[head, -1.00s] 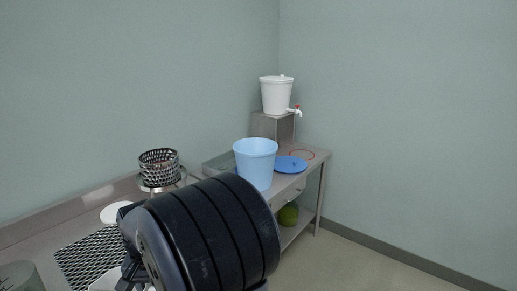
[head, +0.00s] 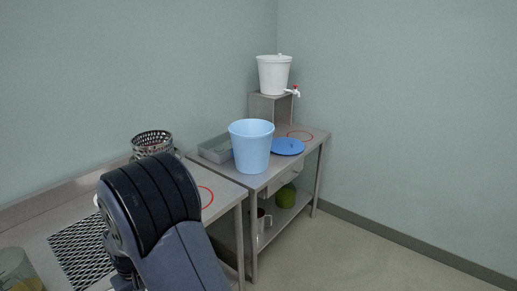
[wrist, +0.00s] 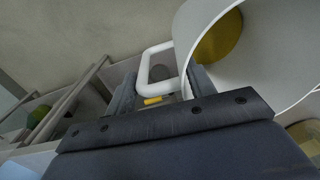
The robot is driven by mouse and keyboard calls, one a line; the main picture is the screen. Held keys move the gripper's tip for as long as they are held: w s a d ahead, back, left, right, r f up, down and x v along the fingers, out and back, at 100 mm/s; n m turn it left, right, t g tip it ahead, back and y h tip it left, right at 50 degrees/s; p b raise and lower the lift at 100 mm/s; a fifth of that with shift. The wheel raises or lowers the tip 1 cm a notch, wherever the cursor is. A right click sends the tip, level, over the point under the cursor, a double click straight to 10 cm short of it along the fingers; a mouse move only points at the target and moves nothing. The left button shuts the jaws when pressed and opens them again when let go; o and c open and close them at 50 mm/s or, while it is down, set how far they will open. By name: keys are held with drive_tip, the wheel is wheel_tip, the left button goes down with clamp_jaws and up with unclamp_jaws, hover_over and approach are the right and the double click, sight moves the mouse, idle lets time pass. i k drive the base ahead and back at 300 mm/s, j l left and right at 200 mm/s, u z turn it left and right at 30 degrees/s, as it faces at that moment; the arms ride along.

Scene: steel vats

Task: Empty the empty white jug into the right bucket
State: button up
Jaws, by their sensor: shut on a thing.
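In the wrist view, a white jug (wrist: 262,75) fills the upper right, its mouth towards the camera. A dark yellow patch shows inside it. My gripper (wrist: 163,88) is shut on the jug's white loop handle (wrist: 143,72). In the head view, my arm hides the gripper and the jug. A light blue bucket (head: 251,150) stands upright and open on the steel table at the middle. A white lidded bucket (head: 273,76) with a red-handled tap stands on a metal box behind it. The insides of both are not visible.
A blue lid (head: 287,147) lies beside the blue bucket, with a grey tray (head: 215,149) to its left. A perforated steel basket (head: 152,143) stands on the left counter. A clear vessel with yellow contents (head: 20,272) is at lower left. A green melon-like thing (head: 285,196) sits below.

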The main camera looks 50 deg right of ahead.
sight(251, 138)
drive_tip(key=l+z, duration=0.1)
drive_tip(key=l, duration=0.3)
drive_tip(key=i+l+z, duration=0.1)
drive_tip(key=l, duration=0.35)
drive_tip(key=i+l+z, duration=0.1)
drive_tip(key=l, duration=0.3)
drive_tip(key=i+l+z, duration=0.1)
drive_tip(key=l, duration=0.3)
drive_tip(key=i+l+z, duration=0.1)
drive_tip(key=l, duration=0.3)
drive_tip(key=i+l+z, duration=0.1)
drive_tip(key=l, duration=0.25)
drive_tip(key=i, duration=0.05)
